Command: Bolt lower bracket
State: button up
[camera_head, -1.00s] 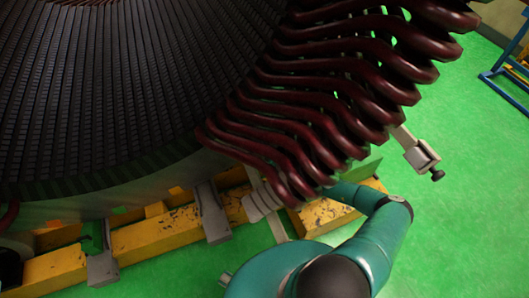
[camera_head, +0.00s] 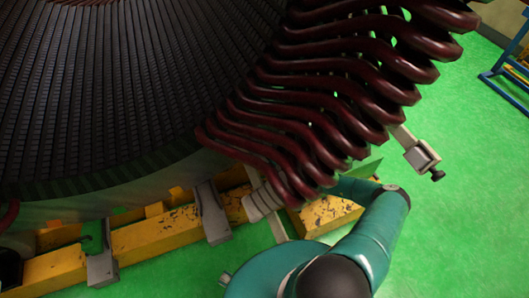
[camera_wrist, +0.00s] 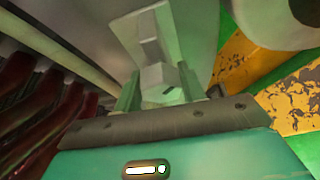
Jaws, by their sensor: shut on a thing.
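In the wrist view, my gripper (camera_wrist: 158,92) has its two green fingers closed on a pale grey block-like part (camera_wrist: 155,78), which stands against a grey plate-like surface. Whether this part is the bolt or the bracket cannot be told. In the head view, my gripper is hidden behind the dark red coil ends (camera_head: 310,120). Grey bracket-like pieces (camera_head: 211,212) (camera_head: 101,266) stand at the lower edge of the stator (camera_head: 90,100). Another light grey piece (camera_head: 262,200) sits just left of the lowest coils. A grey bracket with a dark knob (camera_head: 422,158) juts out at right.
A worn yellow beam (camera_head: 160,235) runs under the stator and shows at right in the wrist view (camera_wrist: 295,105). Dark red coils are close at left there (camera_wrist: 30,110). A blue frame (camera_head: 505,75) stands far right. The green floor (camera_head: 460,220) is clear at lower right.

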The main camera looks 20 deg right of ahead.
jog(key=shift+f+m+t+y, duration=0.1)
jog(key=shift+m+t+y, duration=0.3)
jog(key=shift+m, duration=0.9)
jog(key=o, duration=1)
jog(key=shift+c, duration=0.2)
jog(key=shift+s, duration=0.1)
